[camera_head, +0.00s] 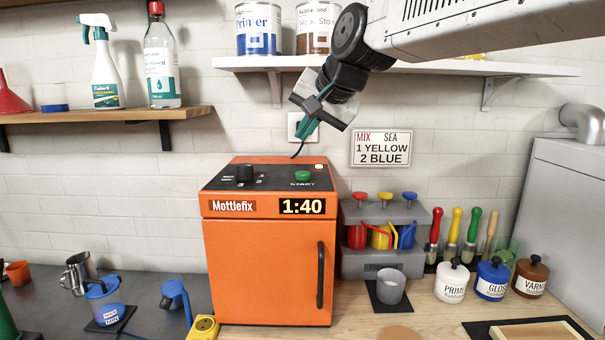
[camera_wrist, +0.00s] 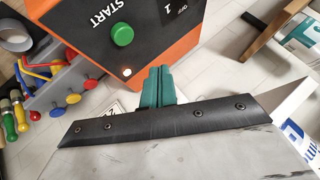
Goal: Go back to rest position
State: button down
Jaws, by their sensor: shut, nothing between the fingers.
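My gripper (camera_head: 312,118) hangs in the air above the orange Mottlefix machine, tilted down and to the left. In the wrist view its green fingers (camera_wrist: 157,88) are together with nothing between them. The orange Mottlefix machine (camera_head: 262,265) stands on the bench with its door closed and its display reading 1:40. Its green START button (camera_head: 303,175) has a small lit lamp beside it. The button also shows in the wrist view (camera_wrist: 122,34), apart from the fingers.
A wall shelf (camera_head: 400,67) with paint cans runs behind my arm. A left shelf (camera_head: 110,115) holds a spray bottle. To the machine's right are a grey rack (camera_head: 380,264), a grey cup (camera_head: 390,287) and several lidded jars.

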jog(key=s+d+f+g+h, duration=0.1)
jog(key=s+d+f+g, duration=0.1)
jog(key=s+d+f, duration=0.5)
jog(key=s+d+f+n+g+h, duration=0.1)
jog(key=s+d+f+g+h, duration=0.1)
jog(key=s+d+f, duration=0.6)
jog(key=s+d+f+n+g+h, duration=0.1)
jog(key=s+d+f, duration=0.7)
jog(key=s, duration=1.1)
jog(key=shift+d+g+h, duration=0.6)
jog(key=shift+d+g, duration=0.1)
jog(key=shift+d, duration=0.1)
dwell(3.8)
